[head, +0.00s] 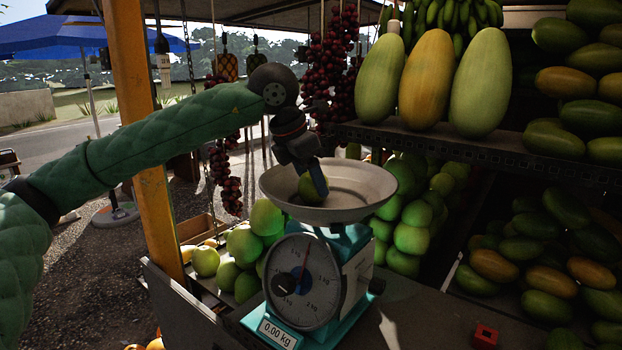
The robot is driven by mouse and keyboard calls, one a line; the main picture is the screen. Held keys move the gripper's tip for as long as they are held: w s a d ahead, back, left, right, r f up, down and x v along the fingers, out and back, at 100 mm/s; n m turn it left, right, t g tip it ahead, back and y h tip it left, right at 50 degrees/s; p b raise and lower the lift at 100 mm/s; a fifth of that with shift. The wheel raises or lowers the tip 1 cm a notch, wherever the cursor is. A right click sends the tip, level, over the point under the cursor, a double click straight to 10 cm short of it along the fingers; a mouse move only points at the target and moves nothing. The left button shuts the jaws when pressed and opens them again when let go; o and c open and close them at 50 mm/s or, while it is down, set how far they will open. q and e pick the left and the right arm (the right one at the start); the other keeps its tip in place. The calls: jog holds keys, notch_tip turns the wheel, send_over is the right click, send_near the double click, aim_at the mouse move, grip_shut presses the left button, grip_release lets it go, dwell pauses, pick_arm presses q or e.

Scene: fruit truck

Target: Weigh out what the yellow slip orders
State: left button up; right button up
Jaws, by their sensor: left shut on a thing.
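My left gripper (316,188) is shut on a green fruit (309,188) and holds it low over the left part of the scale's pan. I cannot tell whether the fruit touches the pan. The pan (356,204) is a wide, pale bowl on top of the turquoise scale (352,262). The round dial (304,282) has a red needle pointing up, and the display (277,334) reads 0.00 kg. No yellow slip shows. My right gripper is not in view.
Green fruits are heaped left of the scale (245,246) and behind it (411,237). An orange post (135,95) stands at left. Large papayas (481,85) line the shelf (470,145) at upper right. A small red block (486,335) lies on the counter at lower right.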

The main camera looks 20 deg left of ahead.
pick_arm(q)
jog(key=shift+f+b, duration=0.25)
jog(key=shift+b, duration=0.05)
dwell(0.5)
jog(key=o, duration=1.1)
jog(key=shift+o, duration=0.2)
jog(key=shift+r, duration=0.1)
notch_tip(320, 180, up, 12)
jog(key=p, duration=0.3)
dwell(0.9)
dwell(0.3)
